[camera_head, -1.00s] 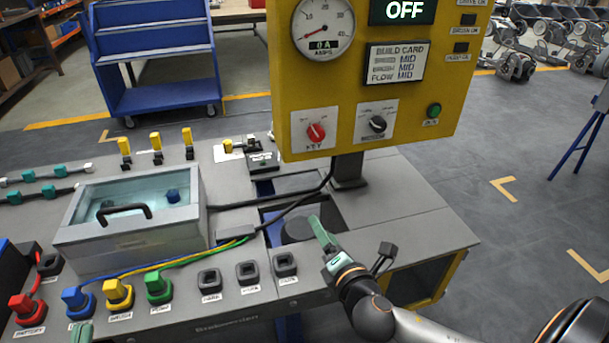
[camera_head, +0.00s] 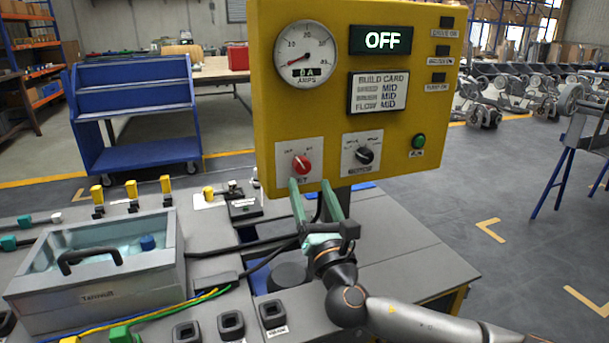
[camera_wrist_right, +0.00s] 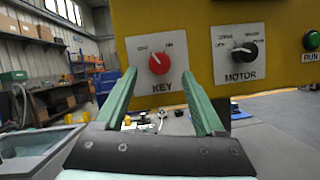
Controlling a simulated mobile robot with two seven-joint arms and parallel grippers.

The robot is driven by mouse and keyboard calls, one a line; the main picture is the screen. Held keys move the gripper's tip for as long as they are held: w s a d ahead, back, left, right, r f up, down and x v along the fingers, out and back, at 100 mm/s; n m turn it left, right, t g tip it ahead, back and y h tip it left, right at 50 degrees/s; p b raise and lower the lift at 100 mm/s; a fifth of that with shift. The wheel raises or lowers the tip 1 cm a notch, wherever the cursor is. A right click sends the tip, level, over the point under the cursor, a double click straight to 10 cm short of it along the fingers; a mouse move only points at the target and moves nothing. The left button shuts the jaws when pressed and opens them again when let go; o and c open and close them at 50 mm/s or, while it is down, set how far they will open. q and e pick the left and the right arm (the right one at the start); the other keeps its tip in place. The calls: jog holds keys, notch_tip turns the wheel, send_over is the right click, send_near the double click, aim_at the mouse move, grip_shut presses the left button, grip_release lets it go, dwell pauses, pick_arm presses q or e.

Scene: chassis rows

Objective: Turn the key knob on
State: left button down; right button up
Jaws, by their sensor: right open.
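The red key knob (camera_head: 301,163) sits on a white plate low on the left of the yellow panel (camera_head: 440,120). It also shows in the right wrist view (camera_wrist_right: 159,62), above its KEY label and between my fingertips in the picture. My right gripper (camera_head: 311,184) is open and empty, just below the key plate in the head view, fingers pointing up at the panel. In the right wrist view its two green fingers (camera_wrist_right: 159,84) stand apart, and I see no contact with the knob. The display (camera_head: 382,40) reads OFF. My left gripper is not in view.
The black motor knob (camera_head: 364,155) and a green button (camera_head: 418,141) are right of the key knob. The gauge (camera_head: 306,52) reads near zero. A clear-lidded box (camera_head: 100,285) and cables lie on the bench's left. The bench's right top (camera_head: 400,245) is clear.

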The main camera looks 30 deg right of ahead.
aim_at(304, 170)
jog(key=shift+x, duration=2.25)
grip_shut()
